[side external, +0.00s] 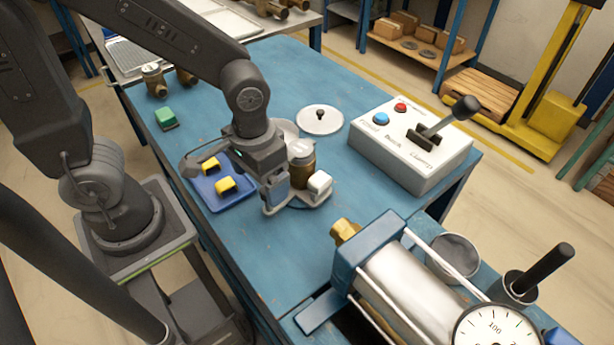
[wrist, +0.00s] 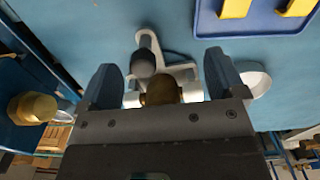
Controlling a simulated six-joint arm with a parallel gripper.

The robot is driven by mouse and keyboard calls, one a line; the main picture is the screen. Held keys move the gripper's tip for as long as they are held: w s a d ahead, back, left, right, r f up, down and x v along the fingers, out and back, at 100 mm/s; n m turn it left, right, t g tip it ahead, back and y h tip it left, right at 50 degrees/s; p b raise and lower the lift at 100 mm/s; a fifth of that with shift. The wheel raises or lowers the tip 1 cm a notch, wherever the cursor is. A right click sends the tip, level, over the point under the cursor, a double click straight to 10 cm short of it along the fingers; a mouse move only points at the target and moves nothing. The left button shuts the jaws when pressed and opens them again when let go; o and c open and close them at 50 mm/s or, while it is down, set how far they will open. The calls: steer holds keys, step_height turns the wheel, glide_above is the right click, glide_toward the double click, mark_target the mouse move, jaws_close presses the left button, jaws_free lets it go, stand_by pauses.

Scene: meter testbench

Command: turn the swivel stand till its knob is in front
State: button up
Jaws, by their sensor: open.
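The swivel stand (side external: 318,197) is a light grey base on the blue bench, holding a brass body (side external: 303,172) with a white block (side external: 320,182) at its side. In the wrist view, the stand's grey arm (wrist: 147,38) points up the picture and carries a dark upright cylinder, apparently the knob (wrist: 143,64). My gripper (side external: 275,195) is low at the stand and hides part of it. In the wrist view, my gripper (wrist: 160,78) has its blue fingers wide apart, one on each side of the brass body (wrist: 160,92). I cannot tell whether they touch anything.
A blue tray (side external: 236,202) with yellow pieces lies left of the stand. A round lid (side external: 320,119) lies behind it. A control box (side external: 410,150) with a lever stands right. A cylinder rig with brass nozzle (side external: 345,230) is at front right. The front-left bench is clear.

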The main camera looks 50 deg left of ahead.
steer(key=shift+r, duration=2.6)
steer(key=shift+d+r, duration=0.85)
steer(key=shift+r, duration=0.3)
steer(key=shift+f, duration=2.8)
steer(key=shift+f, duration=0.15)
steer(key=shift+f, duration=0.75)
steer(key=shift+f, duration=0.25)
steer(key=c, duration=0.4)
